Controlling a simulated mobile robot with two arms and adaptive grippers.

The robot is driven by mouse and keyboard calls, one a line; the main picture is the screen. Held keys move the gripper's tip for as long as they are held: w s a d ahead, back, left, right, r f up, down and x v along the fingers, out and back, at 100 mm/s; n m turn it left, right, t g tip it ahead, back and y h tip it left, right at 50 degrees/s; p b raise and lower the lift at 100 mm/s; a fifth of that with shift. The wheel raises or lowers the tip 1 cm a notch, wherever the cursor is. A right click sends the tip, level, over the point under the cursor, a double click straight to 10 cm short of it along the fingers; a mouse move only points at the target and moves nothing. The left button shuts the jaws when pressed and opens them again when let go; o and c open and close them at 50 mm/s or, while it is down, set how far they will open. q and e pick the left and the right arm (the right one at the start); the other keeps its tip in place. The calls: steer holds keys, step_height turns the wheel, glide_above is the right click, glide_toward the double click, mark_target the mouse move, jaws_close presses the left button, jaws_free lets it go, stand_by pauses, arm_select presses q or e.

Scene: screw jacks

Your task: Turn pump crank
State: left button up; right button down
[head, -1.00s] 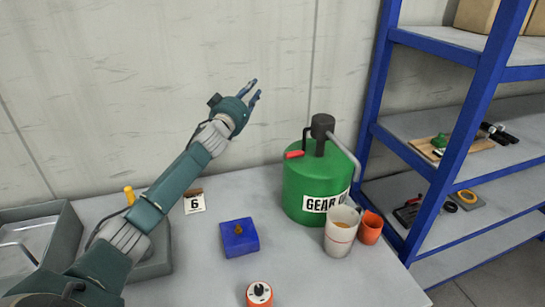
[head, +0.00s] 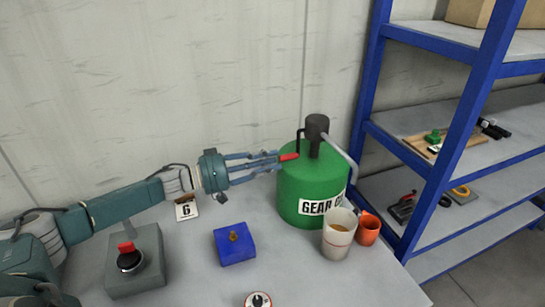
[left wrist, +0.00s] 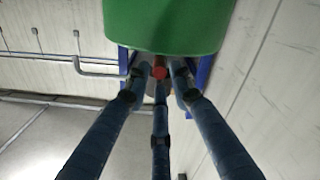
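The green gear-oil drum (head: 300,181) stands upright on the table with a dark pump head (head: 316,132) on top. The pump crank has a thin black arm and a red grip (head: 289,157) pointing left toward my gripper. My left gripper (head: 276,161) is level, with its fingers reaching right to the red grip. In the left wrist view the red grip's end (left wrist: 160,72) sits between the fingertips, with narrow gaps seeming to show on both sides. The fingers look open around it. My right gripper is not in view.
A white measuring cup (head: 339,238) and an orange cup (head: 368,230) stand in front of the drum. A blue shelf (head: 437,173) stands right.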

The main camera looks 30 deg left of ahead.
arm_select(q)
steer(key=shift+w+d, duration=0.45)
steer(key=shift+d, duration=0.05)
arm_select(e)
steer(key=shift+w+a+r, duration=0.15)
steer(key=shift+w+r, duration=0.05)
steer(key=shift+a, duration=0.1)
arm_select(q)
jaws_close()
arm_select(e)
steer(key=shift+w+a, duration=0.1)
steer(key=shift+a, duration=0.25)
